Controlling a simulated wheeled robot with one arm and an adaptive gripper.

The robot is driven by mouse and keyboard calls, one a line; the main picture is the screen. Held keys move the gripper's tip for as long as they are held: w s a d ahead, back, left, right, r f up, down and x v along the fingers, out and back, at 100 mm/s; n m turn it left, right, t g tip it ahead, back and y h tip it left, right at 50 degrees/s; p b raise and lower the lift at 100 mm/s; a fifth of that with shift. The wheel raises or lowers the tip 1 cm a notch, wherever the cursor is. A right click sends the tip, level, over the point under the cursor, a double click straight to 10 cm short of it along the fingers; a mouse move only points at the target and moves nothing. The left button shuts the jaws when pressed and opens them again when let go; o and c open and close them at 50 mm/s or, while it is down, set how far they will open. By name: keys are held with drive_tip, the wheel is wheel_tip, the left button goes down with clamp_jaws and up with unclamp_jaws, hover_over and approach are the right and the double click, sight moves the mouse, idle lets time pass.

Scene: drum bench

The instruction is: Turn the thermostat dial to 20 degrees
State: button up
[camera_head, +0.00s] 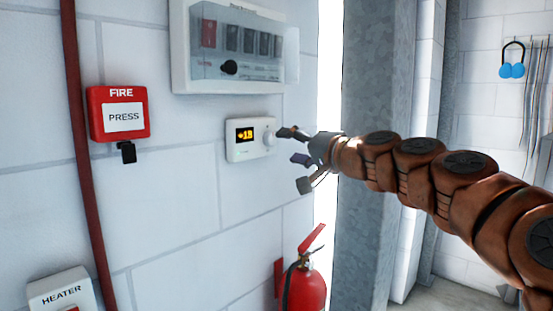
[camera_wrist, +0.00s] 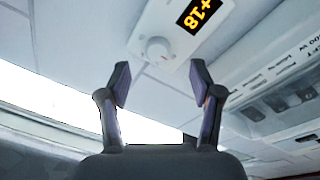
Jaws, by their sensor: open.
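The white thermostat (camera_head: 237,151) is mounted on the wall. It also shows at the top of the wrist view (camera_wrist: 180,22), where its orange display reads +18. Its round white dial (camera_head: 268,138) is right of the display in the head view. In the wrist view the dial (camera_wrist: 158,49) lies ahead of and between the fingers. My gripper (camera_head: 297,158) is open and empty, just right of the thermostat in the head view. Its two dark fingers (camera_wrist: 161,78) stand apart in the wrist view. The gripper appears clear of the dial.
A breaker panel (camera_head: 230,82) hangs above the thermostat. A red fire press box (camera_head: 119,115) is on the left, with a heater box (camera_head: 62,293) below. A red fire extinguisher (camera_head: 305,290) stands below the gripper. A grey column (camera_head: 366,240) rises on the right.

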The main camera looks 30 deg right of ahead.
sight(272, 140)
drive_tip(key=shift+w+d+r+p, duration=0.15)
drive_tip(key=shift+w+p, duration=0.25)
drive_tip(key=shift+w, duration=1.5)
drive_tip(key=shift+w+d+p, duration=0.15)
drive_tip(key=shift+w+p, duration=0.25)
drive_tip(key=shift+w, duration=1.5)
drive_tip(key=shift+c, duration=0.2)
